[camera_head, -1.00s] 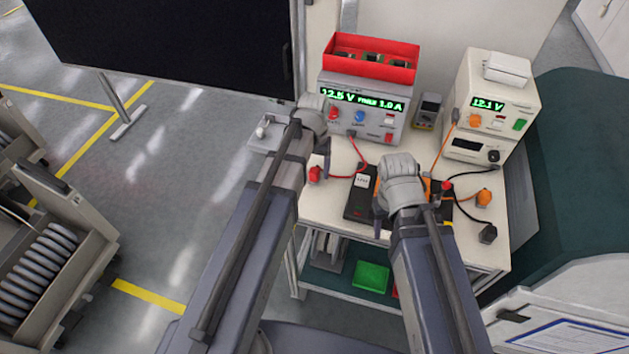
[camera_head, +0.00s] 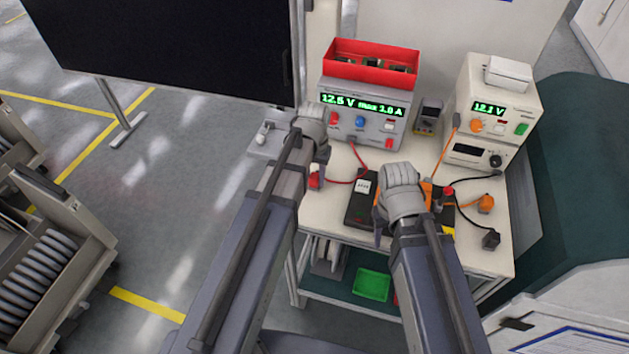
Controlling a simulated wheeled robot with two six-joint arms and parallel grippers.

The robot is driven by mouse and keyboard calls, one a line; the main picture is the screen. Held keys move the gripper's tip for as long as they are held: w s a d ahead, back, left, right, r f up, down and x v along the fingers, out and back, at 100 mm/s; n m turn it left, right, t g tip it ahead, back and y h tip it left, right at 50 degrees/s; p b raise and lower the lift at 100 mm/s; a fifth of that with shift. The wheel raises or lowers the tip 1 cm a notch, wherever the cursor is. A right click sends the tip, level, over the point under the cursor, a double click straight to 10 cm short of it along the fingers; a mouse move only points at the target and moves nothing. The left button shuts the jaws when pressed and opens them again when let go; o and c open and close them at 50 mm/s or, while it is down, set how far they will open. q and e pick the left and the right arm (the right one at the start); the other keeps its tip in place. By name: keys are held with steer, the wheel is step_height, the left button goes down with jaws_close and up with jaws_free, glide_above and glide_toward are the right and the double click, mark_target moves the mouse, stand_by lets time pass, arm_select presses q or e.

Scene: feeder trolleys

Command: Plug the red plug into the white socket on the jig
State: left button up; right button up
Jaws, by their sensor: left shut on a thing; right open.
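The red plug (camera_head: 314,182) is upright at the left edge of the white bench top, on the end of a red cable (camera_head: 352,180) from the grey power supply (camera_head: 360,117). My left gripper (camera_head: 319,173) is shut on it; my arm hides part of the grip. A black unit (camera_head: 360,212) with a white patch (camera_head: 362,187) lies on the bench right of the plug, apart from it. I cannot tell whether this patch is the jig's socket. My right gripper (camera_head: 380,228) is open beside the black unit; its hand hides part of the unit and the orange piece (camera_head: 427,194) behind.
A red bin (camera_head: 371,72) sits on the power supply. A cream instrument (camera_head: 493,105) stands back right, with a multimeter (camera_head: 429,115) between. Orange and black cables run over the right bench, ending near an orange plug (camera_head: 486,203) and black plug (camera_head: 491,239). A grey plate (camera_head: 264,147) juts out left.

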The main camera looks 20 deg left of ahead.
mark_target(315, 176)
arm_select(q)
jaws_close()
step_height(315, 176, up, 10)
steer(key=p, duration=1)
steer(key=shift+d, duration=0.15)
